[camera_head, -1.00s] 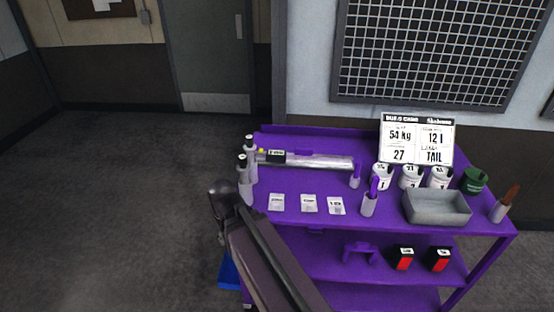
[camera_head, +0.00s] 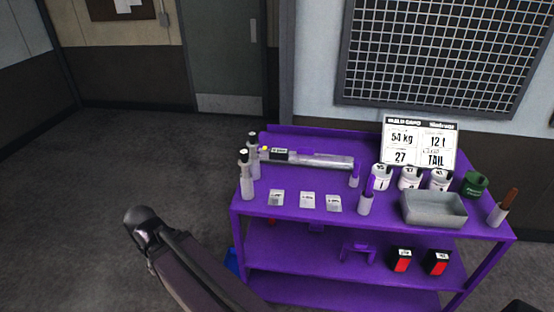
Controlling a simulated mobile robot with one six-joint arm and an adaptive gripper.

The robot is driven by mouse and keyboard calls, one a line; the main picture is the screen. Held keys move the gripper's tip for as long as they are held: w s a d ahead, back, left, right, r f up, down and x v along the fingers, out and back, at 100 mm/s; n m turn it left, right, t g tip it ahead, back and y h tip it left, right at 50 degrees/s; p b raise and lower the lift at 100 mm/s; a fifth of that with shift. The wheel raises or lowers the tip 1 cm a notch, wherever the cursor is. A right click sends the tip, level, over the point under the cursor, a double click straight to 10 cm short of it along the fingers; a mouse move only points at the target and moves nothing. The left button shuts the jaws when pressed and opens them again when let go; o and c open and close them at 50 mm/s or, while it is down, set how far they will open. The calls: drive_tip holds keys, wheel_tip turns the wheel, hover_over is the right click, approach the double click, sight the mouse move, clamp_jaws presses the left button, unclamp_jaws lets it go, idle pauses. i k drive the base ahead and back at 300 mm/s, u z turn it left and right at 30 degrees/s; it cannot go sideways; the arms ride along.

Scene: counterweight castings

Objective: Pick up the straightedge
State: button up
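A long silver bar, which looks like the straightedge (camera_head: 325,161), lies flat along the back left of the purple cart's top (camera_head: 290,184). A black labelled part is at its left end, and a small purple piece sits near its middle. Two white bottles with dark caps (camera_head: 246,178) stand by its left end, partly in front of it. A dark link of my arm shows at the lower left, apart from the cart. My gripper is not in view.
A grey tray (camera_head: 434,208), white cups (camera_head: 410,179), a green container (camera_head: 474,185) and a sign (camera_head: 419,143) fill the right side. Red-and-black boxes (camera_head: 401,261) sit on the shelf below. Floor (camera_head: 110,170) is clear at left.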

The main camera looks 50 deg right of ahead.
sight(304, 154)
drive_tip(key=u, duration=0.65)
drive_tip(key=k, duration=0.95)
drive_tip(key=z, duration=3.05)
drive_tip(key=i, duration=0.1)
drive_tip(key=u, duration=1.25)
